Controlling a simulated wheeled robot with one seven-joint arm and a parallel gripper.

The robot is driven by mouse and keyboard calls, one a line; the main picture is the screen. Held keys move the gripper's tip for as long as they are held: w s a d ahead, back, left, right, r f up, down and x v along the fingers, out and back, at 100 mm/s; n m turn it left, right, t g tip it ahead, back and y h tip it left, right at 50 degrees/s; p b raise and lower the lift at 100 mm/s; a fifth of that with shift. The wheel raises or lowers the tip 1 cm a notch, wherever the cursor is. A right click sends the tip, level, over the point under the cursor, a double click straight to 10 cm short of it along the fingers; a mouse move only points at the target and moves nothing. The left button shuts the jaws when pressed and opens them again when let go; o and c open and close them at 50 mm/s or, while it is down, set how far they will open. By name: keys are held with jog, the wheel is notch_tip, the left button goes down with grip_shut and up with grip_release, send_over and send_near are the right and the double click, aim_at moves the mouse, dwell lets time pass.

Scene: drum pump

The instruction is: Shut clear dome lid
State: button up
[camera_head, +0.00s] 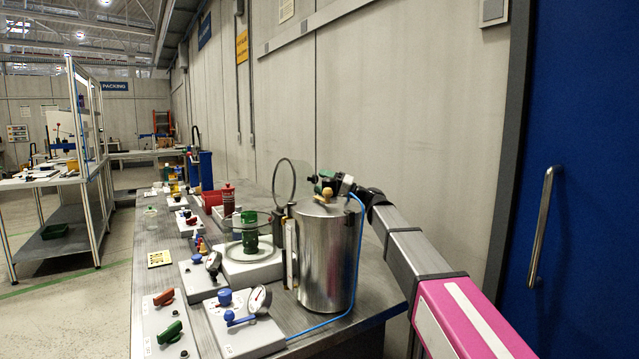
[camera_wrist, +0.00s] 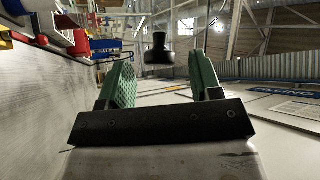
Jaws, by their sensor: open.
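The clear dome lid (camera_head: 284,181) stands raised, nearly upright, at the left of the shiny metal drum (camera_head: 330,262) in the head view. It shows as a see-through round with a dark rim, seemingly held by a dark bracket (camera_head: 285,218) on the drum's left side. My gripper (camera_head: 322,188) is above the drum's top, just right of the lid. In the wrist view its green fingers (camera_wrist: 163,72) are apart and nothing is clasped. A black knob-shaped thing (camera_wrist: 157,50) shows between and beyond them; I cannot tell what it belongs to.
A blue hose (camera_head: 350,300) runs down the drum's right side. A green post with a glass disc (camera_head: 250,238) stands left of the drum. Valve and gauge panels (camera_head: 243,325) fill the bench front. A grey wall (camera_head: 420,130) is close behind my arm.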

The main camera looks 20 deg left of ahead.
jog(key=shift+s+a+r, duration=0.1)
jog(key=shift+a+r, duration=0.1)
jog(key=shift+a, duration=0.4)
grip_shut()
jog(key=shift+r, duration=0.15)
